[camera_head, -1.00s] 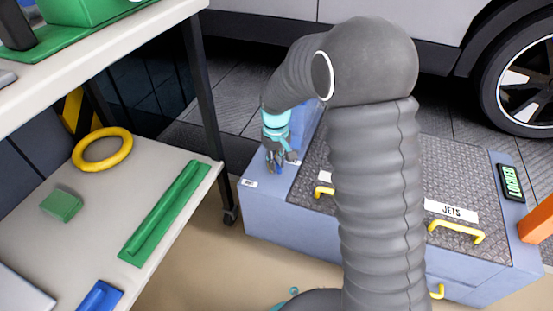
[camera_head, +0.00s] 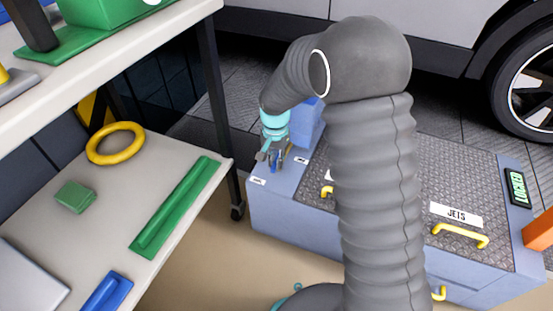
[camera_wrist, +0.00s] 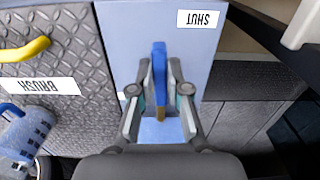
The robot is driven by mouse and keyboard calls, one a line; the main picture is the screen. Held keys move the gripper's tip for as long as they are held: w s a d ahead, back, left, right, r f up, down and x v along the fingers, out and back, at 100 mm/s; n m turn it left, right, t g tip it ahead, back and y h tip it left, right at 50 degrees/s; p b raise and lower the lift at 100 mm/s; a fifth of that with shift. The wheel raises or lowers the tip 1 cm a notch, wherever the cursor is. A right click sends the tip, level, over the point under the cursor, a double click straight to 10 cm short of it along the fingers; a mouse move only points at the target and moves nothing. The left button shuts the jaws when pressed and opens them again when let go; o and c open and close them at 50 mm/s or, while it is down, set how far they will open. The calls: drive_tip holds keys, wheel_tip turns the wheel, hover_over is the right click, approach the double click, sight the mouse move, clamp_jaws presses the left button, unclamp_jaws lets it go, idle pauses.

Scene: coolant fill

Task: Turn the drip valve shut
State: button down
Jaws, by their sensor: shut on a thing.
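The drip valve's blue handle (camera_wrist: 160,62) stands on a pale blue-grey cabinet (camera_head: 290,215). In the wrist view it runs upright in the picture, with a brass-coloured bit near its lower end. My gripper (camera_wrist: 160,98) has a finger on each side of the handle and is shut on it. In the head view my gripper (camera_head: 272,158) is over the cabinet's left end, and the handle is mostly hidden. A SHUT label (camera_wrist: 201,19) lies to the right of the handle's upper end in the wrist view, apart from it.
A patterned metal top carries BRUSH (camera_wrist: 40,86) and JETS (camera_head: 456,214) labels and yellow handles (camera_head: 460,235). A small display (camera_head: 517,188) reads LOCKED. A shelf rack (camera_head: 150,215) stands close on the left; a car wheel (camera_head: 528,85) is at right. A blue jug-like thing (camera_wrist: 24,130) shows in the wrist view.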

sight(275, 162)
drive_tip(key=shift+w+a+m, duration=0.1)
drive_tip(key=shift+a+m, duration=0.05)
drive_tip(key=shift+m, duration=0.25)
drive_tip(key=c, duration=1.1)
unclamp_jaws()
drive_tip(key=shift+c, duration=0.2)
wheel_tip(275, 162, up, 12)
